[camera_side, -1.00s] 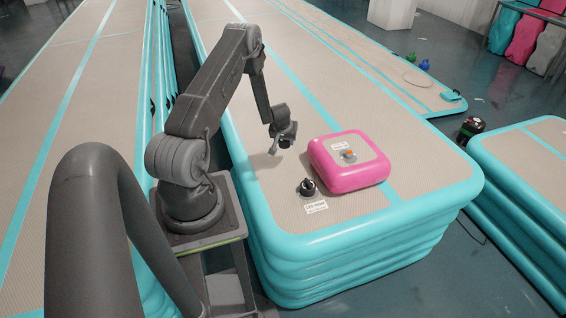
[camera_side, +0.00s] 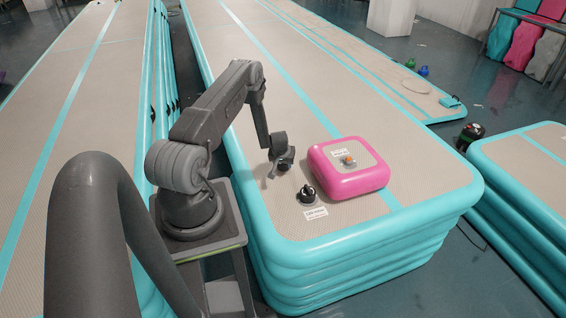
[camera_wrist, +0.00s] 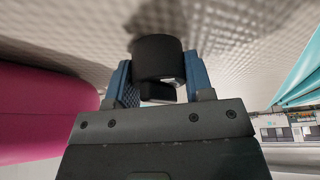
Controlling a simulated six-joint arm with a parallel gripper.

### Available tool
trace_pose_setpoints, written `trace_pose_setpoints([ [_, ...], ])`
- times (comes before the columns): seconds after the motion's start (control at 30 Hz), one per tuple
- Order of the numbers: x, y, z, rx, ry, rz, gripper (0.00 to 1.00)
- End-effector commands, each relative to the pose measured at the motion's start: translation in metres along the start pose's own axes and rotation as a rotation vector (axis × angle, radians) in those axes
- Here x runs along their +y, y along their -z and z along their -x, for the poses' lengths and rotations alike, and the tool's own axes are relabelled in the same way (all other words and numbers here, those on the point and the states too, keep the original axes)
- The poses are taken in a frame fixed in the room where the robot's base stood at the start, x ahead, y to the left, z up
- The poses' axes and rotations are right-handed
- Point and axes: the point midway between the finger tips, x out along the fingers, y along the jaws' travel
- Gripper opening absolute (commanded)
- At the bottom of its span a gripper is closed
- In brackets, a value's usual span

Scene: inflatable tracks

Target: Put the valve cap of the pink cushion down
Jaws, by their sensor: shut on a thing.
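The pink cushion (camera_side: 352,182) lies on the beige track, with an orange valve (camera_side: 348,160) open to view on its top. My gripper (camera_side: 274,175) is low over the track, to the left of the cushion. In the wrist view my gripper (camera_wrist: 157,82) has its blue fingers on either side of a black valve cap (camera_wrist: 158,57) and is shut on it. The cap is close to the track surface, with a dark shadow beside it; I cannot tell whether it touches. The pink cushion also shows at the left of the wrist view (camera_wrist: 40,112).
A black knob-like fitting (camera_side: 307,194) stands on the track between my gripper and the cushion, with a white label (camera_side: 316,213) in front of it. The track's turquoise edge (camera_side: 345,245) is nearby. Bare track lies behind my gripper.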

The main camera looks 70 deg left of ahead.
Motion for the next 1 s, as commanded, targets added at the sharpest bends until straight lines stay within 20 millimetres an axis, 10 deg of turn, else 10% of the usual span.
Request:
trace_pose_setpoints([
  [0.03,0.0,-0.001,-0.002,-0.001,0.0,0.0,0.25],
  [0.07,0.0,-0.001,-0.002,-0.001,0.0,0.0,0.49],
  [0.3,0.0,-0.001,-0.002,-0.001,0.0,0.0,0.72],
  [0.67,0.0,0.001,0.004,0.001,0.0,-0.001,0.73],
  [1.0,0.0,0.001,0.064,0.002,-0.001,-0.001,0.73],
])
